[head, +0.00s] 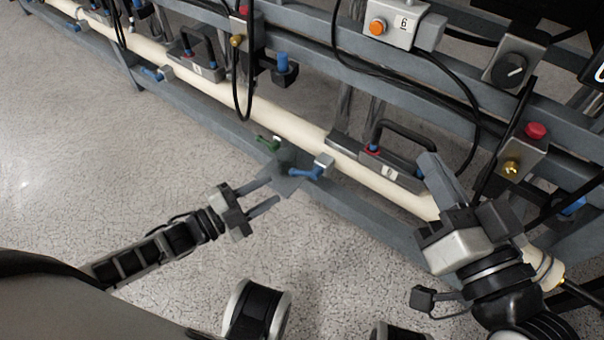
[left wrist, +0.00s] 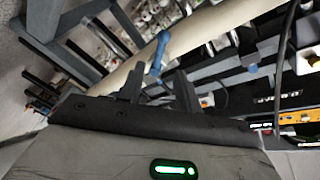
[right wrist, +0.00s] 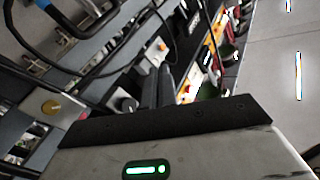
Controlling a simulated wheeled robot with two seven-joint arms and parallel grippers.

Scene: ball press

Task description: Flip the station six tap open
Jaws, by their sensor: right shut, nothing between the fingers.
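A tap with a blue lever (head: 306,173) and a pale body sits on the cream pipe, below and left of the box marked 6 (head: 402,24). Its lever points left, away from the pipe. My left gripper (head: 276,191) is open and empty, its fingertips just left of the lever; I cannot tell whether they touch. In the left wrist view a blue lever (left wrist: 158,54) shows beyond and between the two parted fingers. My right gripper (head: 430,164) is shut and empty, in front of the rack at the right; its fingers are together in the right wrist view (right wrist: 158,88).
The cream pipe (head: 300,132) runs along the grey rack. A black handle (head: 402,130), a red button (head: 536,130) and hanging black cables are near my right gripper. The speckled floor at left is clear.

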